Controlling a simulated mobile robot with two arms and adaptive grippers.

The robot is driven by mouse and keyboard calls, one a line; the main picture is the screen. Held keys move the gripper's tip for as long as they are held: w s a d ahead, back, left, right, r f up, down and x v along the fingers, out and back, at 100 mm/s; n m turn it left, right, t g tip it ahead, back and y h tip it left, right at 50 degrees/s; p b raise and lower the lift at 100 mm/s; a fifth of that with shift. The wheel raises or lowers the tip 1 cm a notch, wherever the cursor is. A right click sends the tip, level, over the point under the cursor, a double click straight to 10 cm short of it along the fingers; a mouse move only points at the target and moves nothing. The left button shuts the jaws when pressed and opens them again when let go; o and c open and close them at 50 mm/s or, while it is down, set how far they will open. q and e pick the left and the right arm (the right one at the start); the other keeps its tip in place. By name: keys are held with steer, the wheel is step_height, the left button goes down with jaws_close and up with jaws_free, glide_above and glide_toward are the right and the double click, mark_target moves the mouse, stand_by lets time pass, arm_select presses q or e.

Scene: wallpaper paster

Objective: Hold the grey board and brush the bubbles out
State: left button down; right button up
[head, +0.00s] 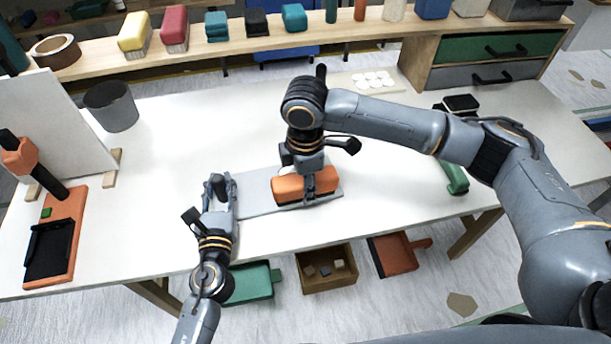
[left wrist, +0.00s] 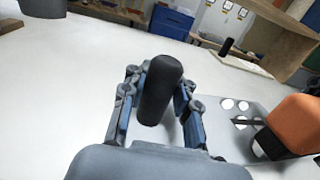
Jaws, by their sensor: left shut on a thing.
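The grey board (head: 255,197) lies flat near the table's front edge. My left gripper (head: 218,184) is at its left end, shut on a dark upright grip (left wrist: 160,90), which shows between the fingers in the left wrist view. Whether this grip joins the board is hidden. My right gripper (head: 308,190) is shut on an orange brush (head: 288,188), over the board's right part. The brush also shows in the left wrist view (left wrist: 296,125). There, pale round spots (left wrist: 228,104) show on the board beside the brush. The brush's underside is hidden.
A grey cup (head: 112,106) and a propped white panel (head: 50,105) stand at the left. An orange tool base (head: 66,232) lies at front left. A green tool (head: 456,178) lies at the right. White discs (head: 373,80) lie on a pale plate at the back. The table's middle left is clear.

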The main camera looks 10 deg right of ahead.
arm_select(q)
steer(key=shift+s+f, duration=0.1)
steer(key=shift+f, duration=0.2)
arm_select(e)
steer(key=shift+f, duration=0.1)
